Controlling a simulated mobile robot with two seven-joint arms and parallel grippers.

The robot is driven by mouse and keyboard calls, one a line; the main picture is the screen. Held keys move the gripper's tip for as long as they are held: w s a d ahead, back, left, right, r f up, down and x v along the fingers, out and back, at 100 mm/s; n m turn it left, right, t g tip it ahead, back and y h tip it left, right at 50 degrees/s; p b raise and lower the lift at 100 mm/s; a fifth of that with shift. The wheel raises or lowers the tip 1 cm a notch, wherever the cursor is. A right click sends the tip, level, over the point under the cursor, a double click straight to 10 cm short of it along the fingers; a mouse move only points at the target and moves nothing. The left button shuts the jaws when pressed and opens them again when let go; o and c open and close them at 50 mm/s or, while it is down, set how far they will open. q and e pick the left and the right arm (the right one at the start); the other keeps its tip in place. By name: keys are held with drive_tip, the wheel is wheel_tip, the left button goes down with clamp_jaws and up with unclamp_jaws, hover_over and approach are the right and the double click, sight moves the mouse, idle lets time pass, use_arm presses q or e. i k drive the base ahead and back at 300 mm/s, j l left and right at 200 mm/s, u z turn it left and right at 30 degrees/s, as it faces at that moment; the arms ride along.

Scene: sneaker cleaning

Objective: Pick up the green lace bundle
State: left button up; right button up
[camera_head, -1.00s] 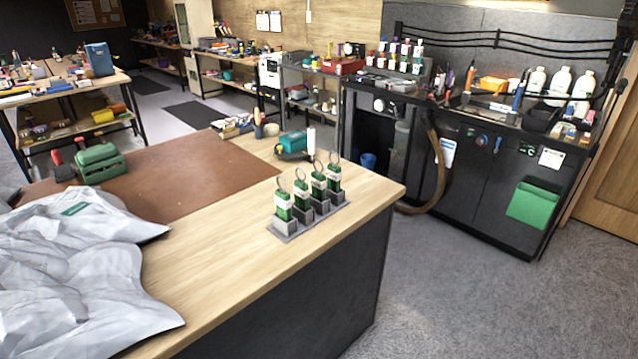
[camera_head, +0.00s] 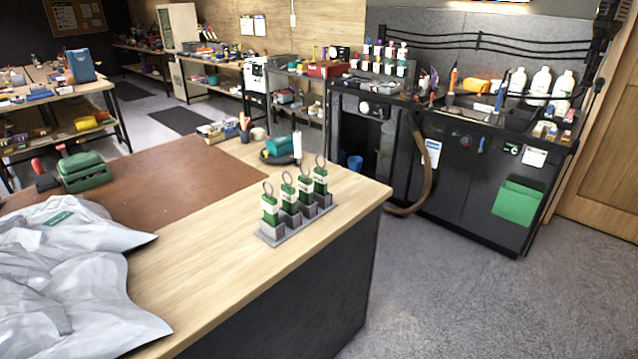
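Several upright green bundles with white labels and wire-like loops on top stand in a row in a grey holder (camera_head: 268,240) on the near wooden workbench (camera_head: 225,265). They may be lace bundles, but at this size I cannot tell for sure. The front-left one (camera_head: 270,208) and the back-right one (camera_head: 321,182) mark the ends of the row, near the bench's right edge. Neither of my grippers shows in the head view.
A crumpled grey-white bag (camera_head: 70,290) covers the bench's near left. Behind it are a brown mat (camera_head: 150,180) and a green case (camera_head: 82,172). A teal tool (camera_head: 280,147) sits behind the holder. Open floor (camera_head: 450,290) lies right of the bench.

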sight(320, 177)
drive_tip(key=u, duration=0.7)
drive_tip(key=i+l+u, duration=0.15)
drive_tip(key=l+u, duration=0.25)
drive_tip(key=i+l+u, duration=0.1)
drive_tip(key=l+u, duration=0.65)
drive_tip(key=l, duration=0.4)
drive_tip(key=l+u, duration=0.1)
drive_tip(key=l, duration=1.15)
